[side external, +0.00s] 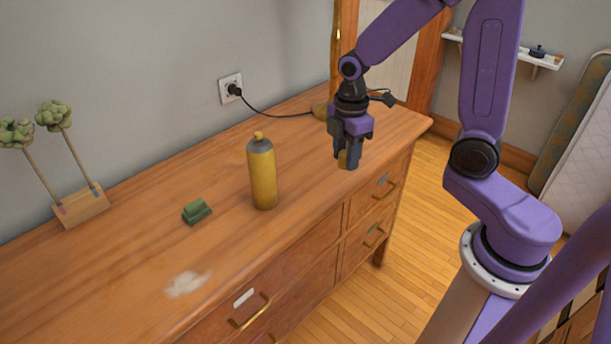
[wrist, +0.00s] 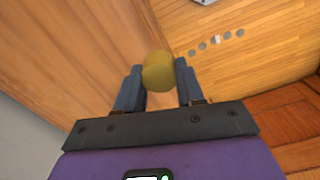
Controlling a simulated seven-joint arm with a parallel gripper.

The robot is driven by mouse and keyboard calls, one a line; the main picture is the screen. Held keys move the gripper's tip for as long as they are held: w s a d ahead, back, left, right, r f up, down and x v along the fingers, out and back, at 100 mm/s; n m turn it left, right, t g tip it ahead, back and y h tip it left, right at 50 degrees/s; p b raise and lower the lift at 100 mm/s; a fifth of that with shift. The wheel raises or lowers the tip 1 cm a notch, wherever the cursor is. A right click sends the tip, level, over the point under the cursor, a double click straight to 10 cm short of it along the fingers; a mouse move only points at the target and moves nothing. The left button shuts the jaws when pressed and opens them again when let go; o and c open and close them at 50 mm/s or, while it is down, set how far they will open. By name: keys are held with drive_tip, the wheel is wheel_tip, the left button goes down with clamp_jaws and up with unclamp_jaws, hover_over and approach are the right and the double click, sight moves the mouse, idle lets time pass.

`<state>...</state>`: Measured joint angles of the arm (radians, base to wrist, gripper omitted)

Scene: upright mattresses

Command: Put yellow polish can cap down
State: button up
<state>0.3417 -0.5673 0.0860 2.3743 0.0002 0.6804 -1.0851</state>
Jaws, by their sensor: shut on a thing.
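My gripper (side external: 346,158) hangs over the right end of the wooden dresser top, its fingers pointing down. It is shut on the yellow cap (wrist: 158,72), which sits between the two fingers in the wrist view. In the side view only a small part of the cap (side external: 343,160) shows at the fingertips, close to the dresser top; I cannot tell whether it touches the wood. The yellow polish can (side external: 262,178) stands upright on the dresser to the left of my gripper, with a small yellow nozzle on top.
The dresser top (side external: 130,255) has free room around the can. A green sponge-like block (side external: 196,211), a pale smear (side external: 187,284) and a wooden stand with plant-like tops (side external: 80,207) are to the left. A black cord (side external: 270,112) runs from the wall outlet behind my gripper.

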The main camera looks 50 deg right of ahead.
drive_tip(key=w+f, duration=0.3)
drive_tip(key=w, duration=0.4)
hover_over(305, 183)
wheel_tip(305, 183, down, 6)
drive_tip(key=shift+s+r, duration=0.1)
drive_tip(key=shift+f, duration=1.65)
drive_tip(key=shift+f, duration=0.1)
drive_tip(key=o, duration=1)
wheel_tip(305, 183, up, 12)
